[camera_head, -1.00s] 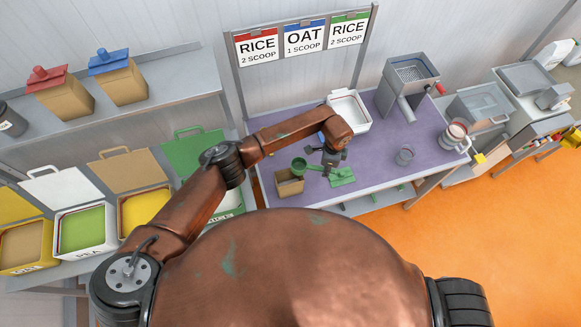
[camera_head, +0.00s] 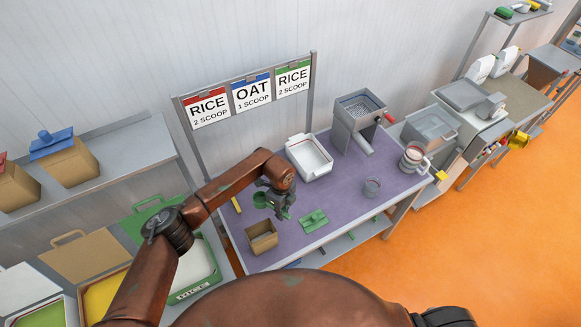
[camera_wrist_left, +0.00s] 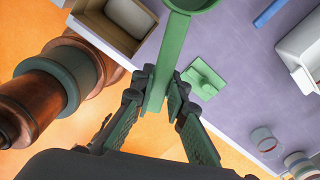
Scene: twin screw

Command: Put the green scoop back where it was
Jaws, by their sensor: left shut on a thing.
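The green scoop (camera_head: 261,199) is held above the purple table, its round bowl toward the left in the head view. My left gripper (camera_head: 279,203) is shut on its handle. In the left wrist view, the handle of the scoop (camera_wrist_left: 172,50) runs up from between the fingers (camera_wrist_left: 163,98), and the bowl is cut off at the top edge. A flat green holder (camera_head: 313,220) with a raised part lies on the table, right of the gripper and apart from the scoop. It also shows in the left wrist view (camera_wrist_left: 206,83). My right gripper is out of view.
An open cardboard box (camera_head: 262,238) stands near the table's front left. A white tray (camera_head: 309,157), a grey hopper machine (camera_head: 360,118) and a clear cup (camera_head: 372,187) stand on the purple table (camera_head: 335,195). Bins with open lids stand at the left.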

